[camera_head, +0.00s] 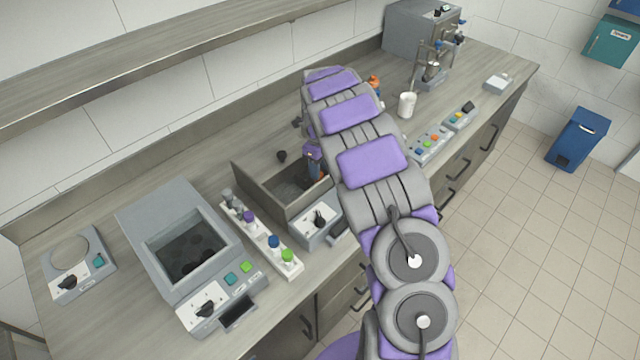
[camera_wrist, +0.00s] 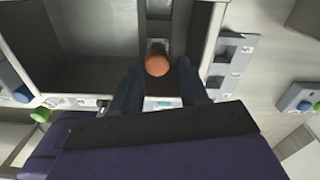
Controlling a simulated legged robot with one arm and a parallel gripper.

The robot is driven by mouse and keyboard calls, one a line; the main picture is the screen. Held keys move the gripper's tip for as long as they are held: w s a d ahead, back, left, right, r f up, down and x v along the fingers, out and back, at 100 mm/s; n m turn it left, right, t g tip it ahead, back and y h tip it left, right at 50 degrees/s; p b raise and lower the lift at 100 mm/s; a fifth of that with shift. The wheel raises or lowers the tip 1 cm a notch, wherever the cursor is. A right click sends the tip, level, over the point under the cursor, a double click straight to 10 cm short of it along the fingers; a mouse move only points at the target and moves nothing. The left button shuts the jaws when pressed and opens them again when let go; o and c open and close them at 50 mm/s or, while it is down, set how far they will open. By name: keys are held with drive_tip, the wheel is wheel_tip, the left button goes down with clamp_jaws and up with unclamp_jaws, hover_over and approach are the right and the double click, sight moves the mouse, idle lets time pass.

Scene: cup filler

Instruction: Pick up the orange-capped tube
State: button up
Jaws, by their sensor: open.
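The orange-capped tube (camera_wrist: 157,62) shows in the wrist view as a round orange cap seen from above, at the right end of the open box (camera_wrist: 80,73). Its body is mostly hidden below the cap. My gripper (camera_wrist: 160,85) is open, with one dark finger on each side just short of the cap. I cannot tell whether either finger touches it. In the head view my gripper (camera_head: 314,165) points down into the right part of the box (camera_head: 262,200), and a small orange spot beside it is partly covered by my arm.
A white rack (camera_head: 262,240) with several capped tubes stands left of the box. A grey machine (camera_head: 185,245) with a dark well is further left. A grey holed rack (camera_wrist: 232,58) is right of the cap. A white cup (camera_head: 407,104) stands behind my arm.

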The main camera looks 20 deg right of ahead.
drive_tip(key=f, duration=0.3)
drive_tip(key=f+b, duration=0.1)
drive_tip(key=shift+a+f, duration=0.35)
drive_tip(key=shift+d+r, duration=0.1)
drive_tip(key=shift+d, duration=0.1)
drive_tip(key=shift+c, duration=0.2)
drive_tip(key=shift+d, duration=0.1)
drive_tip(key=c, duration=0.3)
drive_tip(key=shift+a, duration=0.2)
drive_tip(key=c, duration=0.5)
